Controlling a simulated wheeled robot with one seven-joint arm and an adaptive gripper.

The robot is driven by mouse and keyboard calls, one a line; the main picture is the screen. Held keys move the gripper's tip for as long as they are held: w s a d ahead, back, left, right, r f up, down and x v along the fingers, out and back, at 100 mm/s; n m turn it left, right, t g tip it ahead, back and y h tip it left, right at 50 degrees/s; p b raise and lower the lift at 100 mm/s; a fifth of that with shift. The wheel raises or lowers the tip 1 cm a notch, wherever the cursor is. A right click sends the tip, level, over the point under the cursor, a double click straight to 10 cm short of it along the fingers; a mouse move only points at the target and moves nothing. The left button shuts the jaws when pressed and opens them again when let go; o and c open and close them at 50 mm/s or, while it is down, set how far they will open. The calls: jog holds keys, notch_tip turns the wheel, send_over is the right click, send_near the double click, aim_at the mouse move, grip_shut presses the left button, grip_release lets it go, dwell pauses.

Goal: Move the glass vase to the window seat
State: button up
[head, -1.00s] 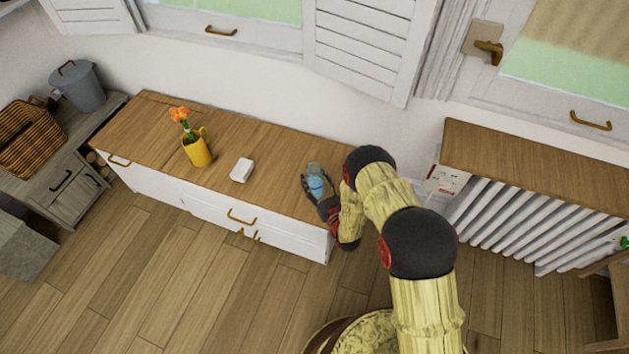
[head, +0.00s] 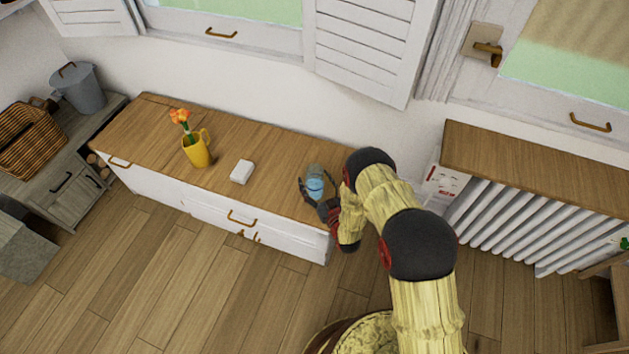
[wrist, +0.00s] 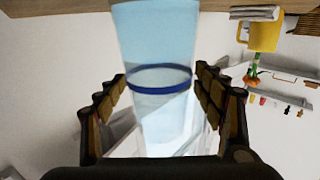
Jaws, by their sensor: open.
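The glass vase (head: 314,182) is pale blue and see-through. It stands upright near the right end of the window seat's (head: 262,148) wooden top. My gripper (head: 316,190) is at the vase from the front, its fingers on either side. In the wrist view the vase (wrist: 157,85) shows a dark blue band and fills the space between the open fingers (wrist: 160,100). A gap shows beside the right finger; whether the left finger touches is hard to tell.
A yellow mug (head: 197,150) with orange flowers and a white box (head: 242,171) stand on the seat to the left. A radiator with a wooden top (head: 540,165) is at the right. A wicker basket (head: 28,138) and grey bucket (head: 78,88) are at far left.

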jog(key=p+v, duration=0.3)
jog(key=v, duration=0.8)
jog(key=shift+s+d+r+p, duration=0.15)
jog(key=shift+s+r+p, duration=0.05)
jog(key=shift+p, duration=0.1)
jog(key=shift+s+d, duration=0.15)
jog(key=shift+s, duration=0.1)
